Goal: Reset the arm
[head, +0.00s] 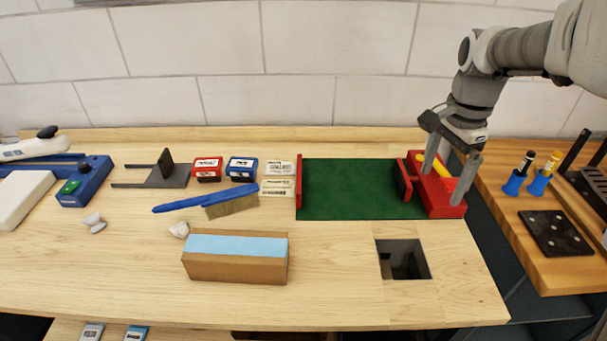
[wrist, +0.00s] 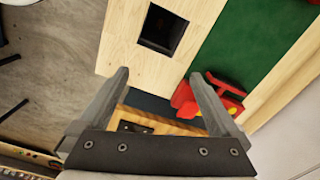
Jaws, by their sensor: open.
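My gripper (head: 452,178) is open and points down over the red clamp block (head: 447,207) at the right end of the green mat (head: 348,190). The block has a yellow part on top. In the wrist view my gripper (wrist: 168,95) shows two spread fingers with nothing between them. The red block (wrist: 216,97) is beside the right finger there, partly covered by it; I cannot tell whether they touch. My arm comes in from the upper right.
A square hole (head: 403,259) is in the bench in front of the mat. A cardboard box (head: 236,262) with a blue top, a blue brush (head: 205,198), and red and blue boxes lie to the left.

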